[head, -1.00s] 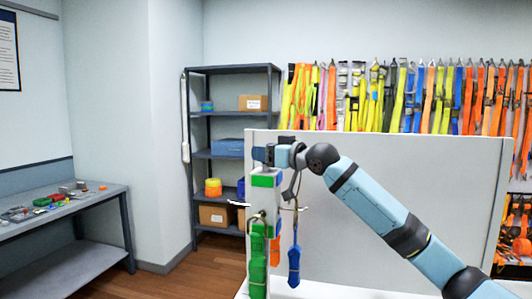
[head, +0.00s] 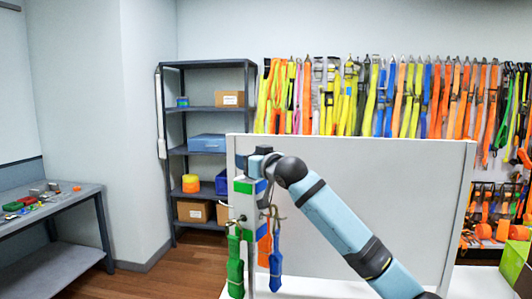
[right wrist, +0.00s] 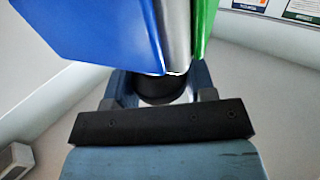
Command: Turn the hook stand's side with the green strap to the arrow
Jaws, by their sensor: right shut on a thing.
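The hook stand (head: 244,208) is a pale upright post in the head view, with a green-marked face to the left and a blue-marked face to the right. The green strap (head: 235,266) hangs from a hook on the left face. The blue strap (head: 276,262) hangs from a hook at the right, with a bit of an orange strap (head: 264,248) between them. My right gripper (head: 259,160) is shut on the top of the stand. The right wrist view shows the stand's blue and green faces (right wrist: 95,30) close up. I cannot make out the arrow. My left gripper is out of view.
A white panel (head: 380,185) stands right behind the stand and my right arm. A dark shelf (head: 205,107) with boxes is behind to the left. A grey workbench (head: 60,210) is at the far left, and many straps (head: 400,100) hang along the back wall.

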